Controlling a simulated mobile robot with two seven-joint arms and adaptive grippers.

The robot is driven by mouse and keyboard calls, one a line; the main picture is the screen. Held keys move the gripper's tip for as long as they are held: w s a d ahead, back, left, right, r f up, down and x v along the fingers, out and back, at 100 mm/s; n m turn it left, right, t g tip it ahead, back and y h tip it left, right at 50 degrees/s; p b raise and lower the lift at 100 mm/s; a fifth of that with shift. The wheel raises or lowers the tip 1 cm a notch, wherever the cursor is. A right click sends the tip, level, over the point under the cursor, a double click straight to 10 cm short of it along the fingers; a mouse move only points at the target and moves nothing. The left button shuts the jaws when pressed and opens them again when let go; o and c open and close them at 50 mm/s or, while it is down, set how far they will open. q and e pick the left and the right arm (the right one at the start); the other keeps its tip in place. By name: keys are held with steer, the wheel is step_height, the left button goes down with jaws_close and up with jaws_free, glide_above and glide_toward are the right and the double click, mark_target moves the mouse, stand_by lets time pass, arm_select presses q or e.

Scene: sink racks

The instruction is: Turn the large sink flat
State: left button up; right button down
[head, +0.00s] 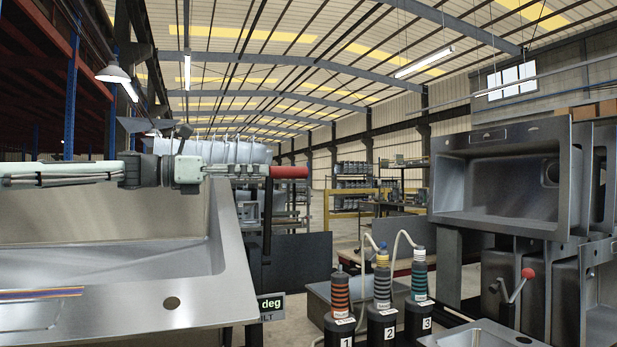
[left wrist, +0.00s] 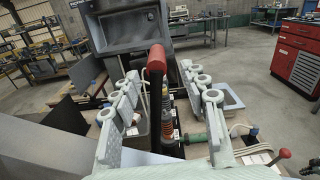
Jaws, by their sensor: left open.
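A black lever (head: 267,225) with a red grip (head: 290,172) rises beyond the sink. My left gripper (head: 245,171) reaches in from the left, beside the red grip. In the left wrist view its fingers (left wrist: 162,82) are open, with the red grip (left wrist: 157,60) between them and no clear contact. My right gripper is out of view.
Three numbered dark bottles (head: 382,320) with hoses stand right of the sink. Stacked steel sinks (head: 500,190) and a red-knobbed lever (head: 512,290) are at the right. A red tool cabinet (left wrist: 297,52) stands at the back right of the left wrist view, with open floor before it.

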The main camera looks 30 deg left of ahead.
mark_target(288, 171)
arm_select(q)
steer(key=p+x, duration=0.1)
steer(key=x, duration=0.7)
steer(key=shift+w+a+r, duration=0.1)
steer(key=shift+w+r, duration=0.05)
steer(key=shift+w, duration=0.05)
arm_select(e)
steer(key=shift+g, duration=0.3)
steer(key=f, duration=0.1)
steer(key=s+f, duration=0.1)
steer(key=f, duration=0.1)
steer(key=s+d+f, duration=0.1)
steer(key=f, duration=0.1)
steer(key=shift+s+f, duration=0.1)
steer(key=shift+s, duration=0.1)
arm_select(q)
jaws_close()
